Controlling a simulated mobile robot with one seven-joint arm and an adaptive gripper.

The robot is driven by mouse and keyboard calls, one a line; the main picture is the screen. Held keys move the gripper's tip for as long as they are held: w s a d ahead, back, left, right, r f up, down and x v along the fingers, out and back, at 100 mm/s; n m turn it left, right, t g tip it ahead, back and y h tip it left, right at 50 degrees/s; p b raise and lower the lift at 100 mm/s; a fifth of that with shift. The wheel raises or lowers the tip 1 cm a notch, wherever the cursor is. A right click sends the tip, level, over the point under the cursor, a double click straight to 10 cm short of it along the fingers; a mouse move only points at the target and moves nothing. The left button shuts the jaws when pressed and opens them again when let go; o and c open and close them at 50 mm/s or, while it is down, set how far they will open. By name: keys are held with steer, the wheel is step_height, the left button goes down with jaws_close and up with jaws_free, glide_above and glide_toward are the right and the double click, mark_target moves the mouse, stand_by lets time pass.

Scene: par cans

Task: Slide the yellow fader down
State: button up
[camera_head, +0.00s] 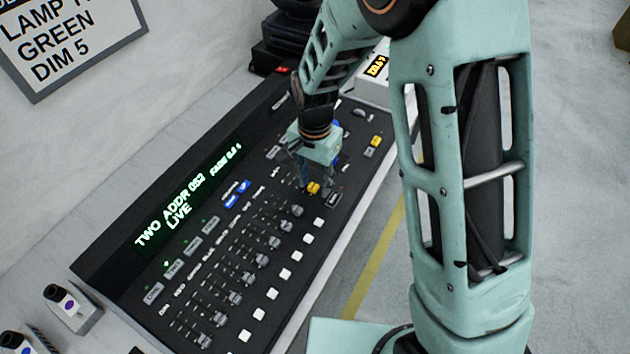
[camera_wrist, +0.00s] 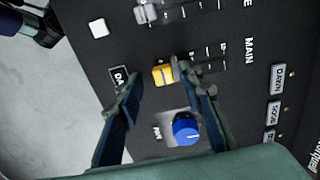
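The yellow fader (camera_head: 313,188) is a small yellow cap at the right end of the fader row on the black lighting desk (camera_head: 120,258). In the wrist view the yellow cap (camera_wrist: 163,74) shows between my fingertips, beside the word MAIN. My gripper (camera_head: 317,180) points down over it. In the wrist view my gripper (camera_wrist: 158,76) has its fingers apart, one on each side of the cap. A gap shows on the left side; the right fingertip is very close, and I cannot tell if it touches.
Several grey faders (camera_head: 235,298) and white buttons (camera_head: 285,273) line the desk. A blue knob (camera_wrist: 187,129) sits between my fingers, nearer the palm. The green display (camera_head: 190,200) reads TWO ADDR 052 LIVE. A wall sign (camera_head: 60,40) reads GREEN DIM 5. Another yellow button (camera_head: 376,140) is farther right.

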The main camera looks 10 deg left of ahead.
mark_target(315, 186)
step_height(315, 186, up, 12)
steer(key=shift+f, duration=0.15)
stand_by(0.6)
